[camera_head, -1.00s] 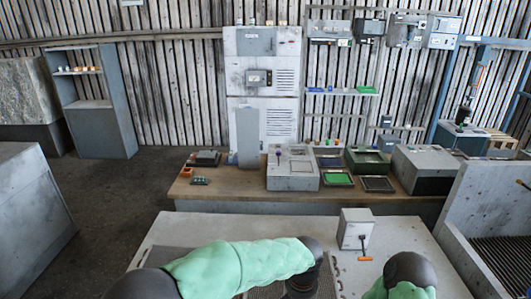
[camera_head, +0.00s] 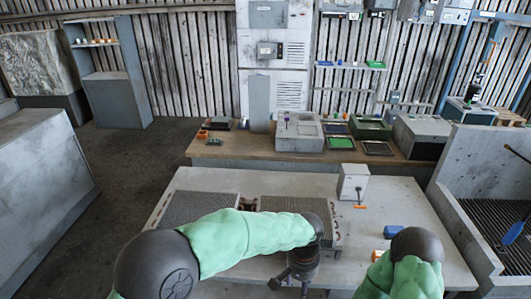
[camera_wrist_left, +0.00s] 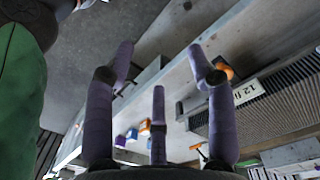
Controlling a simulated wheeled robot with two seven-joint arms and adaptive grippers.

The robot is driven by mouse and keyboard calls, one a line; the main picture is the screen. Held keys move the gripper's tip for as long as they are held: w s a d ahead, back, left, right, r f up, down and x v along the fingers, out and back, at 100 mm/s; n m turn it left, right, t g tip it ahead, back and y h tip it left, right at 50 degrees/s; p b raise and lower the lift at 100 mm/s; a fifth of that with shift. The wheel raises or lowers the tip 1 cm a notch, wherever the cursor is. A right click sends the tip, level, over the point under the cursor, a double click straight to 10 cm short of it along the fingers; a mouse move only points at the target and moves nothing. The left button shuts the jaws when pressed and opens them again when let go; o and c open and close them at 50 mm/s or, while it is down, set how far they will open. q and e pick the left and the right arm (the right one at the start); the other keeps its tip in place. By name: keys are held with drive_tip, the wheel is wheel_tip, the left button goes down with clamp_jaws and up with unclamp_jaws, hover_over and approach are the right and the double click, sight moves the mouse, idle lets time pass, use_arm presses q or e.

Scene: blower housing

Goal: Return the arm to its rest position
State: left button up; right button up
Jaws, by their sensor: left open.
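My left arm (camera_head: 235,235), in a green sleeve with dark joints, comes in from the left in the head view. It is bent over the front of the grey workbench, and its dark wrist end points down at the bottom edge. In the left wrist view, my left gripper (camera_wrist_left: 160,65) shows purple fingers spread apart with nothing between them. The gripper is open and empty. My right arm (camera_head: 405,262) shows only as a dark joint and green sleeve at the lower right; its gripper is out of view.
A wooden table (camera_head: 240,152) with boxes and trays stands behind. A walled grated bin (camera_head: 475,180) stands at the right.

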use_arm(q)
drive_tip(key=s+a+f+n+g+h+b, duration=0.1)
drive_tip(key=a+f, duration=0.3)
drive_tip(key=f, duration=0.5)
drive_tip(key=a+f+n+h+b, duration=0.1)
drive_tip(key=a+f, duration=0.3)
drive_tip(key=f, duration=0.5)
drive_tip(key=s+a+f+n+t+h+b, duration=0.1)
drive_tip(key=s+a+f+n, duration=0.4)
drive_tip(key=s+a+f, duration=0.6)
wheel_tip(320, 180, down, 3)
drive_tip(key=shift+s+a+f+n+t+h, duration=0.1)
drive_tip(key=shift+s+a+n+t+h, duration=0.25)
drive_tip(key=shift+s, duration=0.6)
use_arm(e)
drive_tip(key=f, duration=0.3)
drive_tip(key=shift+w+f, duration=0.25)
drive_tip(key=shift+f, duration=0.15)
